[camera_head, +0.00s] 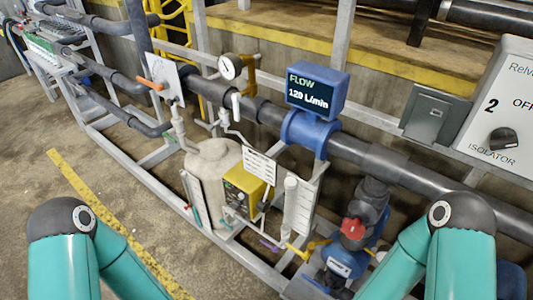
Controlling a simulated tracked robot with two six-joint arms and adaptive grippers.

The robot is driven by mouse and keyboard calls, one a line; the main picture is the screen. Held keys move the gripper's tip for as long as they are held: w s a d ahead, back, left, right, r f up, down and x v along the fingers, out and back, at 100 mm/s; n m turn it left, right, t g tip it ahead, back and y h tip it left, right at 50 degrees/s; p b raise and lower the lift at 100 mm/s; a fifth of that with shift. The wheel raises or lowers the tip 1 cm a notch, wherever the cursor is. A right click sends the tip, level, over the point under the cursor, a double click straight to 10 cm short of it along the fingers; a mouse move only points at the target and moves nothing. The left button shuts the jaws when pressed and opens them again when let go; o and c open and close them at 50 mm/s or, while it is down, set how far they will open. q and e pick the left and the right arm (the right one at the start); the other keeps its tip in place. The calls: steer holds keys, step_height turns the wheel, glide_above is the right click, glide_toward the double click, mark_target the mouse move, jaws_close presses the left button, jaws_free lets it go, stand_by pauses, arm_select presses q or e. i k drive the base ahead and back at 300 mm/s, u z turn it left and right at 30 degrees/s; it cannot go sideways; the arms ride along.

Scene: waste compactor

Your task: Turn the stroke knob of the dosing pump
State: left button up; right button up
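The dosing pump appears to be the yellow box (240,190) near the middle of the head view, mounted on the grey frame beside a pale rounded tank (213,165). Its dark front panel (234,200) faces left and toward me. Small details show on that panel, but I cannot tell which one is the stroke knob. My teal arms stand at the lower left and lower right, bent, with their links running out of the bottom edge. Neither gripper is in view, so I cannot see whether they are open or hold anything.
A clear cylinder (297,205) and white label plate (259,166) stand close right of the yellow box. Open floor lies left.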

mark_target(235, 205)
steer(key=k, duration=1)
steer(key=u, duration=0.9)
steer(key=i, duration=1.25)
steer(key=u, duration=0.05)
